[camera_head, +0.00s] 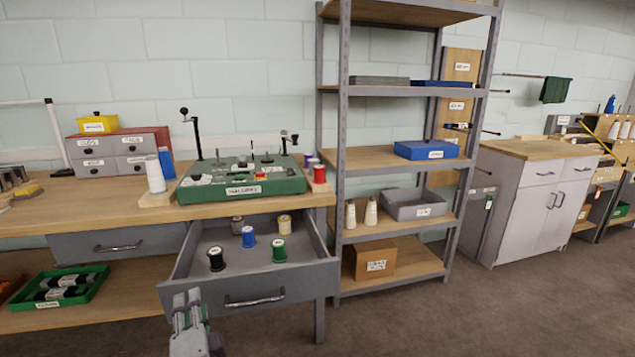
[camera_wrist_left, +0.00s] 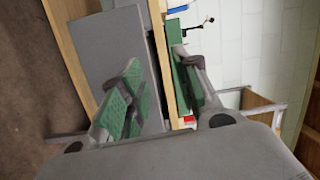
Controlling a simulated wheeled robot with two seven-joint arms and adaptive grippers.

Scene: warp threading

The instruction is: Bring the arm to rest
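My left gripper (camera_head: 187,297) is at the bottom of the head view, in front of the open drawer (camera_head: 318,272) and left of its handle. In the left wrist view its two green-padded fingers (camera_wrist_left: 156,62) stand apart with nothing between them, so it is open and empty. The drawer holds several thread spools, among them a black one (camera_head: 216,259), a blue one (camera_head: 249,237) and a green one (camera_head: 279,250). My right gripper is not in view.
The wooden workbench (camera_head: 110,200) carries a green board with small fittings (camera_head: 240,186) and a drawer box (camera_head: 110,155). A green tray (camera_head: 85,287) lies on the lower shelf. A metal shelf rack (camera_head: 343,120) stands right of the bench. The floor (camera_head: 480,320) at the front right is clear.

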